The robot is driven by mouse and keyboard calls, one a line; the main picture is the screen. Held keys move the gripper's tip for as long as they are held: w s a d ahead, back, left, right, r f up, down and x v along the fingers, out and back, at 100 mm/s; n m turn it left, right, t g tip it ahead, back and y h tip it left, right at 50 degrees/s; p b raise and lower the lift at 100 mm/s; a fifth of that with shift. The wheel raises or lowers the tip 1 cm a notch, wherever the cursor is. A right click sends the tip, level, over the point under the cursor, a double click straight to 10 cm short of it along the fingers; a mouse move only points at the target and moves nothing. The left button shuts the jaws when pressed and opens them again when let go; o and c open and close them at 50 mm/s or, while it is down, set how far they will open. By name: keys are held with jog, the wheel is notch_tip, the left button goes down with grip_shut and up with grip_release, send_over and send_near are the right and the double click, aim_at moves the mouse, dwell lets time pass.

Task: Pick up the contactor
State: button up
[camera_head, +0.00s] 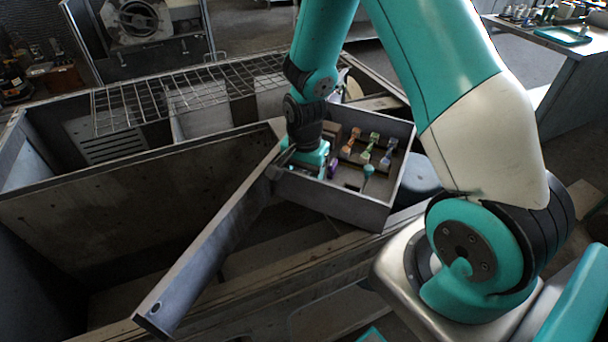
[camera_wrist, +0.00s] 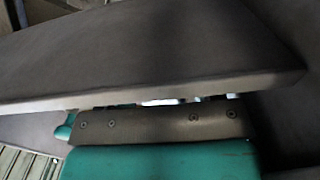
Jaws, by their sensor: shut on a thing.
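My gripper (camera_head: 312,158) is at the left side of an open grey box (camera_head: 345,205), close to where the box meets its swung-out door. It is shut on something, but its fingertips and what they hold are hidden. In the wrist view my teal gripper body and its dark screwed plate (camera_wrist: 160,124) lie against the edge of a grey panel (camera_wrist: 150,60), which covers the fingers. I cannot pick out the contactor for sure. A small purple part (camera_head: 332,169) shows just right of my gripper.
The long door (camera_head: 210,250) juts toward the front left. Several small orange, green and teal parts (camera_head: 368,158) stand in the box. The box rests over a large open metal housing (camera_head: 120,205) with a wire grid (camera_head: 190,95) behind. A workbench (camera_head: 560,45) stands at the back right.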

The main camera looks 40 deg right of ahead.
notch_tip(320, 180, up, 20)
dwell(0.4)
